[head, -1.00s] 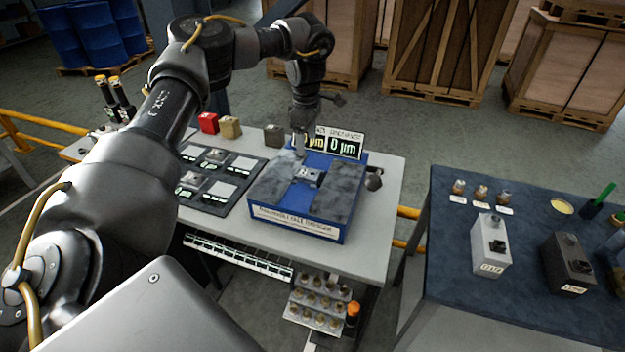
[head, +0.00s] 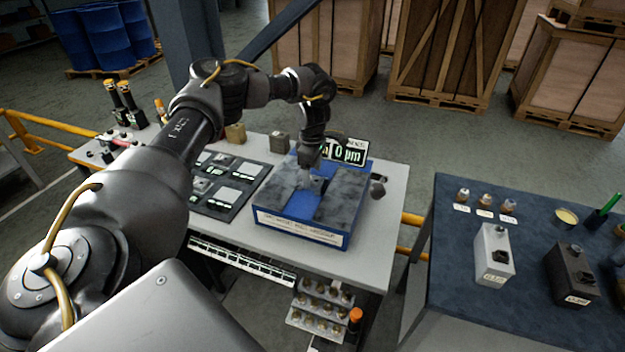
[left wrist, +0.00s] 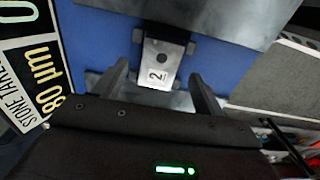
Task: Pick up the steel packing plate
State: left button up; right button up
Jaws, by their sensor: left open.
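A small bright metal plate (left wrist: 157,72) with a round hole and a "2" label shows in the left wrist view; I take it for the steel packing plate. In the head view it is a small piece (head: 318,184) in the blue fixture (head: 300,229), between grey stone slabs. My left gripper (head: 309,171) points down over it, open. In the left wrist view the fingers (left wrist: 158,80) are on either side of the plate's near end, apart from it. Whether they are level with it I cannot tell. My right gripper is not in view.
A display (head: 349,150) stands behind the fixture. A dark tray (head: 221,207) with labelled pads lies to its left, and a small block (head: 279,142) behind. A round dark knob (head: 378,187) juts out at its right. A blue-topped table (head: 524,246) with parts stands right.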

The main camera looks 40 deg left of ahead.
aim_at(312, 182)
pick_arm(q)
jog(key=shift+a+f, duration=0.1)
jog(key=shift+f, duration=1.2)
jog(key=shift+r, duration=0.1)
jog(key=c, duration=1.4)
